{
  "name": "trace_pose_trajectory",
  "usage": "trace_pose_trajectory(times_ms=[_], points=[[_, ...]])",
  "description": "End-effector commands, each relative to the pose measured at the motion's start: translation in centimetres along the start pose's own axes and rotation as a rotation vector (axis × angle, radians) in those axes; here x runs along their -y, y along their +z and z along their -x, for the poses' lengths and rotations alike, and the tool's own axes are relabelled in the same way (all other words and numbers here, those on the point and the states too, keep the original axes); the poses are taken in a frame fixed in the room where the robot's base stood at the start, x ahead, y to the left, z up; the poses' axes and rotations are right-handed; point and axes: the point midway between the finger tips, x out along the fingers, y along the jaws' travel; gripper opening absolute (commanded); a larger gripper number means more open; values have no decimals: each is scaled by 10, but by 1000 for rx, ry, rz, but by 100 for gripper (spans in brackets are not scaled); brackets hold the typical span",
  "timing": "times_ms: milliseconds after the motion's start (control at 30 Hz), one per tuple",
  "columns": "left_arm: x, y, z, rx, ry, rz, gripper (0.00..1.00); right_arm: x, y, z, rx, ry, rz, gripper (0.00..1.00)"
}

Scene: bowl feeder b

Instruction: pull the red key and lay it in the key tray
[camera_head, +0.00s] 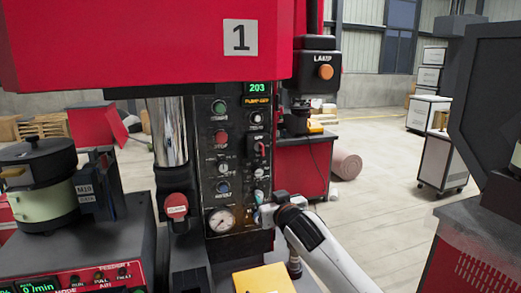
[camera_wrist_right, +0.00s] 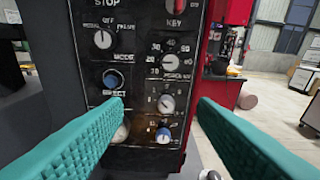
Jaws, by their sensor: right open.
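The key switch (camera_head: 260,149) is on the right side of the dark control panel, with a small bit of red on it. In the right wrist view its red part (camera_wrist_right: 178,3) is cut off by the top edge, above the KEY label. My right gripper (camera_head: 264,215) is low in front of the panel, beside the pressure gauge and below the key switch. In the right wrist view its teal fingers (camera_wrist_right: 161,106) are wide apart with nothing between them. I cannot pick out the key tray for certain. My left gripper is not in view.
The panel (camera_head: 238,190) carries several knobs and a gauge (camera_head: 221,220). A red-capped part (camera_head: 176,207) sticks out at its left. A yellow surface (camera_head: 263,280) lies below the gripper. A lamp box (camera_head: 315,72) stands at right. The feeder bowl (camera_head: 40,185) is far left.

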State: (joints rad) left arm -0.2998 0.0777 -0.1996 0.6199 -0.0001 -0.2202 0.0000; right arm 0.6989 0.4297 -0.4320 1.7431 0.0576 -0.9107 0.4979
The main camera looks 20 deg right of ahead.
Motion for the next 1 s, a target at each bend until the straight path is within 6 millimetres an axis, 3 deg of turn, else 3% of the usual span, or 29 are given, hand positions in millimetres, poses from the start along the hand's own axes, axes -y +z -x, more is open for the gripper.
trace_pose_trajectory(times_ms=[33, 100, 300, 767, 1000], points=[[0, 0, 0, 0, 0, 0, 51, 6, 24, -2, 41, -6, -1, 53], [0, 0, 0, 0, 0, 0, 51, 10, 48, -4, 82, -9, -5, 53], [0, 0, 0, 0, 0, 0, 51, 18, 89, -4, 152, -14, -15, 53], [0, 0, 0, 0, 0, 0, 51, 20, 97, -5, 166, -14, -17, 53], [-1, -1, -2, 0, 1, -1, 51, 20, 99, -23, 165, -15, -17, 53]])
